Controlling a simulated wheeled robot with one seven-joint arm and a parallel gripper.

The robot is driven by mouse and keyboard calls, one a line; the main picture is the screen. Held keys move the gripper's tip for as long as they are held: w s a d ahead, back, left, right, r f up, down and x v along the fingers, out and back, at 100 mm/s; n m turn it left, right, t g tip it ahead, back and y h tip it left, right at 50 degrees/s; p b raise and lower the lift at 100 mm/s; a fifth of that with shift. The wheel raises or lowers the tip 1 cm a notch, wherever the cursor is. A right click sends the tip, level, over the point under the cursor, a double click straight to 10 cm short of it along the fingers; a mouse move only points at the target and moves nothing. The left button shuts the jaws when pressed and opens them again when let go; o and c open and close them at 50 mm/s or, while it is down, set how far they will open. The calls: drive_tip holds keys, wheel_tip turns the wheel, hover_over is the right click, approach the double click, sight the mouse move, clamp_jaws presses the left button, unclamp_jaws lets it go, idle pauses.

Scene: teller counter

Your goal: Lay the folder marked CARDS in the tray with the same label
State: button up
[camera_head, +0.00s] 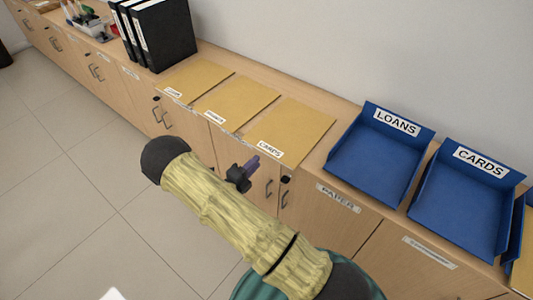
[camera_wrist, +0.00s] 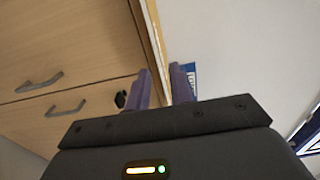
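The CARDS folder (camera_head: 300,125) is a flat tan folder on the counter, rightmost of three, with its white label at the front edge. The CARDS tray (camera_head: 455,215) is blue, appears empty, and stands right of the LOANS tray (camera_head: 370,170). My gripper (camera_head: 252,163) is in front of the counter, near the front edge of the folders and apart from them.
Two more tan folders (camera_head: 195,78) (camera_head: 240,100) lie left of the CARDS folder; their labels are hard to read. Black binders (camera_head: 165,35) stand further left. Cabinet doors with handles (camera_wrist: 40,82) fill the counter front. Open floor (camera_head: 65,200) lies before it.

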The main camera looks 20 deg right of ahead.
sight(266, 153)
drive_tip(key=shift+x, duration=3)
drive_tip(key=shift+c, duration=0.5)
clamp_jaws()
wheel_tip(266, 153, up, 3)
drive_tip(key=shift+f+p, duration=0.1)
drive_tip(key=shift+p, duration=1.1)
drive_tip(key=shift+f, duration=0.1)
